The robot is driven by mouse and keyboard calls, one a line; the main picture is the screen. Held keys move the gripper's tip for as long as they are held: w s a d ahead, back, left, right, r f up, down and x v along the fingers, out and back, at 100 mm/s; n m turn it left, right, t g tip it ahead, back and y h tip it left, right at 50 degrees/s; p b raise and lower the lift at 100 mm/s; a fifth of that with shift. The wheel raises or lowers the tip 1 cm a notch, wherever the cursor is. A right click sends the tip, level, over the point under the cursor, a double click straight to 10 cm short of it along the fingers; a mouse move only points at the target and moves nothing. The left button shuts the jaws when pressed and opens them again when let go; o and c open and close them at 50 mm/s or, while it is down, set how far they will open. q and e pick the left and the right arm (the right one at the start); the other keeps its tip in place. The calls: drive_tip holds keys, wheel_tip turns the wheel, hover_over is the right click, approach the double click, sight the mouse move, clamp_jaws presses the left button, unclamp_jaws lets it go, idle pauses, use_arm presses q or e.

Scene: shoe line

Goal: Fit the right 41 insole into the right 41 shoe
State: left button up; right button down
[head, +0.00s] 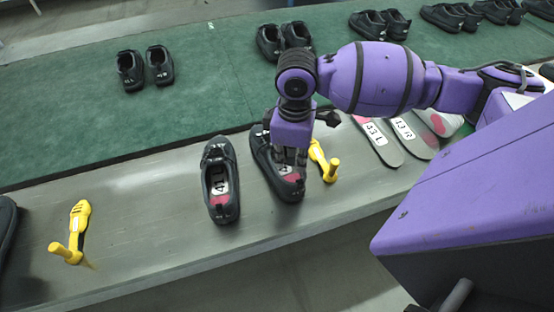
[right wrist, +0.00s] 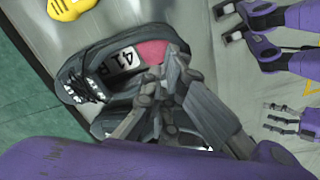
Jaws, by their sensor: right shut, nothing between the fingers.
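The right 41 shoe (head: 262,158) is black and stands on the grey bench strip, the right one of a pair. In the right wrist view, the right 41 shoe (right wrist: 88,72) has the insole (right wrist: 124,60) inside its opening, with a "41 R" label and a pink heel patch. My right gripper (head: 289,160) is shut and empty, fingers pointing down at the shoe's opening. In the right wrist view my right gripper (right wrist: 168,85) hides part of the shoe and insole; whether it touches the insole I cannot tell. My left gripper is not in view.
The left shoe (head: 209,159) with a 41 insole stands to the left. A yellow tool (head: 331,172) lies close right of the right shoe; another (head: 78,220) lies far left. Insoles marked 43 (head: 378,142) lie further right. Shoe pairs (head: 145,68) stand on the green belt (head: 80,120).

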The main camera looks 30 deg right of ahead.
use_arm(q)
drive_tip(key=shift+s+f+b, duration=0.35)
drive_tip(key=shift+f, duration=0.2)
use_arm(e)
drive_tip(key=shift+w+f, duration=0.15)
drive_tip(key=shift+f, duration=0.8)
drive_tip(key=shift+w+f, duration=0.15)
drive_tip(key=shift+f, duration=0.75)
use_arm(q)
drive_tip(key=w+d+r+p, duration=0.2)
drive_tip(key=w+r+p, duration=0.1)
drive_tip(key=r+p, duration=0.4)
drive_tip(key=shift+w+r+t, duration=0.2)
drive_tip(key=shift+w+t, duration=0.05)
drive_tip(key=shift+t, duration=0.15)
use_arm(e)
wheel_tip(320, 180, up, 11)
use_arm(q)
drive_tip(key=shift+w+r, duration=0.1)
